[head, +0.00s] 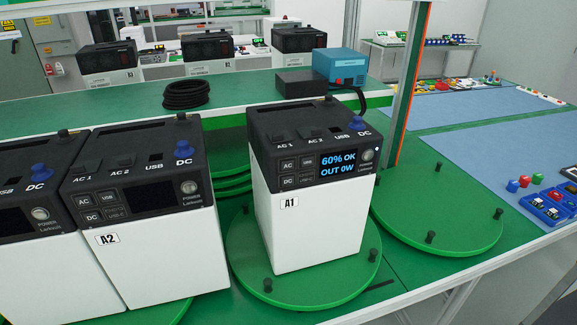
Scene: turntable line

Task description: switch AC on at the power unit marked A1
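The power unit marked A1 (312,228) is a white box with a black top, standing upright on a green turntable (250,285). Its front panel has a lit screen (342,163) reading "60% OK" and "OUT 0W". The AC button (288,166) is at the panel's upper left, with the DC button (288,181) below it and USB buttons beside them. A round power button (367,155) is right of the screen. A blue knob-like plug (357,124) marked DC is on top. Neither of my grippers is in view.
Power unit A2 (150,255), with a dark screen, stands close on the left, and another similar unit (30,255) is beyond it. An empty green turntable (450,225) with black pegs is on the right. A post (408,85) rises behind A1. The space before A1's panel looks clear.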

